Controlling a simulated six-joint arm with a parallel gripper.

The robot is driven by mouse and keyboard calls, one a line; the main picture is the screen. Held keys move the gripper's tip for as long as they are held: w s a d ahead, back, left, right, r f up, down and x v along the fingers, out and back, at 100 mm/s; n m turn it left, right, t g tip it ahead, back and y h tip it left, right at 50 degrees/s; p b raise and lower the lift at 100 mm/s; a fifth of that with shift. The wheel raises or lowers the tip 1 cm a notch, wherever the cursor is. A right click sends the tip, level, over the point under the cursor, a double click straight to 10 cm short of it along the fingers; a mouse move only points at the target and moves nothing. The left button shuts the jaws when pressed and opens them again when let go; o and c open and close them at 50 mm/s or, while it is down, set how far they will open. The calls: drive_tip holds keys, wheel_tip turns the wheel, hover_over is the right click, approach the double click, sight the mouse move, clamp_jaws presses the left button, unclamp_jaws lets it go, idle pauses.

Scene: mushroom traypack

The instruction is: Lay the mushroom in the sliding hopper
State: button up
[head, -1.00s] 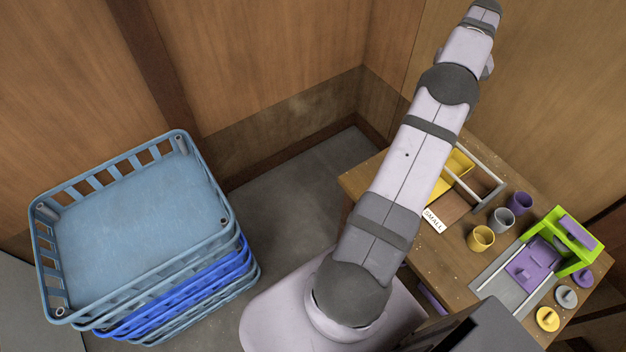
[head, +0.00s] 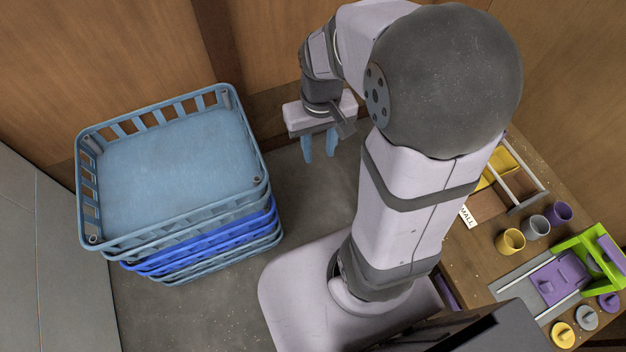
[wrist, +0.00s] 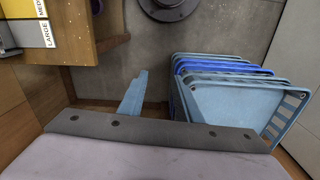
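No mushroom can be made out in either view. On the table at the right of the head view, a purple sliding piece (head: 560,278) sits on rails by a green frame (head: 594,252); it looks like the sliding hopper. My gripper (head: 320,146) hangs over the floor between the crates and my arm, far left of the table. Its two blue fingers point down and stand apart, with nothing seen between them. In the wrist view a blue finger (wrist: 134,95) shows against the floor.
A stack of blue crates (head: 105,240) stands at the left, its top crate empty. The wooden table (head: 480,243) holds yellow, grey and purple cups (head: 536,227), small knobbed discs (head: 563,335) and a divided yellow bin (head: 493,165). A size label (wrist: 43,20) shows in the wrist view.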

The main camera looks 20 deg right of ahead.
drive_tip(key=s+a+f+n, duration=0.1)
drive_tip(key=s+a+f, duration=0.1)
drive_tip(key=s+a, duration=0.2)
drive_tip(key=shift+s, duration=1.1)
drive_tip(key=shift+r, duration=0.1)
wheel_tip(320, 180, down, 17)
drive_tip(key=b, duration=1.7)
